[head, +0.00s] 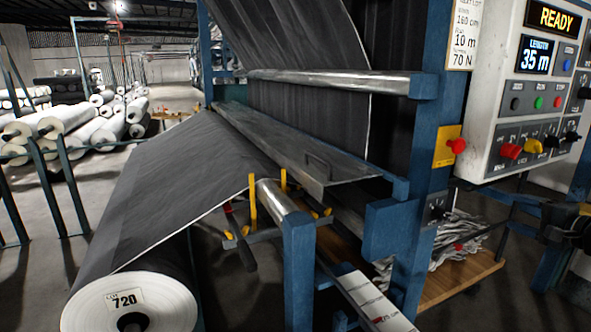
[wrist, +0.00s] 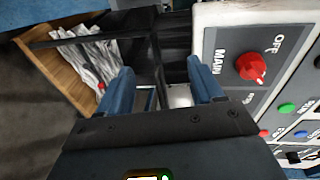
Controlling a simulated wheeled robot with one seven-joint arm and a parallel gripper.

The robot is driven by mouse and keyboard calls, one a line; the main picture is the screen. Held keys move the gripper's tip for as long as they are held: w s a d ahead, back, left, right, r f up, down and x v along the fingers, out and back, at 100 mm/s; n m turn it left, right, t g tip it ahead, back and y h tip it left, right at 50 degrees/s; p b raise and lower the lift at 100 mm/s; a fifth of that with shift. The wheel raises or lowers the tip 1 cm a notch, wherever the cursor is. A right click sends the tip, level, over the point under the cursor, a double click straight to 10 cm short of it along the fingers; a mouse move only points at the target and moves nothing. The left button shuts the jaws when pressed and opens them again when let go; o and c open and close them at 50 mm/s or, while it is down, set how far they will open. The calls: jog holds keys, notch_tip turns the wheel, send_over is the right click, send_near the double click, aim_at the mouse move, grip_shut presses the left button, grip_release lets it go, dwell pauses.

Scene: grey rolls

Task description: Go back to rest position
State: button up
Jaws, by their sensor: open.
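My gripper (wrist: 160,88) shows in the wrist view with its two blue fingers apart and nothing between them. A red MAIN switch knob (wrist: 252,67) on the grey control panel (wrist: 218,20) is just to the right of the fingers, apart from them. There the control panel (head: 505,60) stands at the upper right, with a READY display (head: 554,18) and a length display (head: 536,55) reading 35 m.
A dark fabric roll (head: 135,290) labelled 720 lies in front of the blue machine frame (head: 300,270). A wooden cart (head: 455,280) with white scraps is below the panel; it also shows in the wrist view (wrist: 55,75). Pale rolls (head: 60,120) and open floor are at left.

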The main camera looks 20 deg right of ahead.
jog(key=s+a+f+n+g+h, duration=0.1)
jog(key=s+a+f+g, duration=0.15)
jog(key=a+f, duration=0.55)
jog(key=s+a+f+n+g+h, duration=0.1)
jog(key=s+a+f, duration=0.2)
jog(key=a+f, duration=0.55)
jog(key=s+a+f+n+h, duration=0.1)
jog(key=s+a+f+n, duration=0.3)
jog(key=s+a+f, duration=0.65)
jog(key=s+a+r+n, duration=0.3)
jog(key=s+a, duration=0.3)
jog(key=a, duration=0.1)
jog(key=s+a+r+n, duration=0.2)
jog(key=s+a+r, duration=0.1)
jog(key=s+a, duration=0.3)
jog(key=s+a+r+n+t+y, duration=0.2)
jog(key=s+a+r+n, duration=0.4)
jog(key=s+a+r, duration=0.4)
notch_tip(320, 180, up, 3)
jog(key=shift+s+r+n+y, duration=0.2)
jog(key=shift+s+n+y, duration=0.2)
jog(key=shift+s+y, duration=0.45)
